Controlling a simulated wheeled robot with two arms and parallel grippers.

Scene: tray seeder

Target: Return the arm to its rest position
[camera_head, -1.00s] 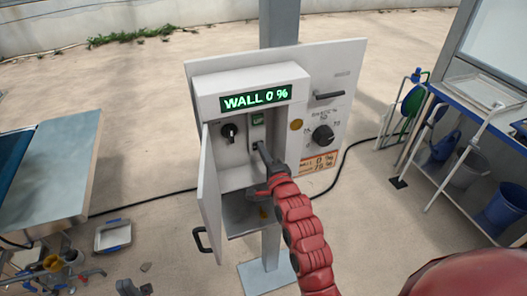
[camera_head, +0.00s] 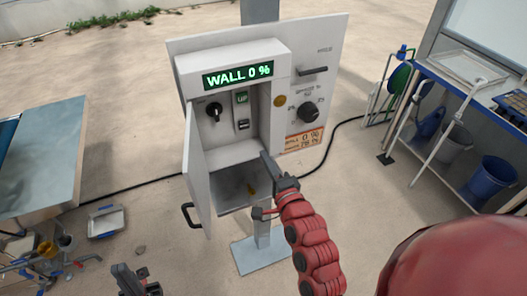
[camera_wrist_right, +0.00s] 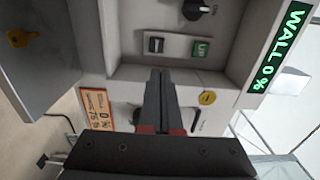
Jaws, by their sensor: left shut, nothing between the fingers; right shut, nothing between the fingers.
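The white control box (camera_head: 255,75) stands on a post with its door (camera_head: 201,165) swung open to the left. Its green display (camera_head: 238,76) reads "WALL 0 %". Inside are a black knob (camera_head: 213,111), a green UP button (camera_head: 241,97) and a dark button (camera_head: 243,125). My right gripper (camera_head: 266,157) is shut and empty, just in front of the box's lower opening and apart from the buttons. In the right wrist view its shut fingers (camera_wrist_right: 159,85) point towards the panel. My left gripper (camera_head: 128,278) is shut, low at the bottom left edge, mostly cut off.
A blue-edged table (camera_head: 50,160) stands at left, with a small tray (camera_head: 105,221) and assorted tools on the ground. A black cable (camera_head: 335,140) runs behind the box.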

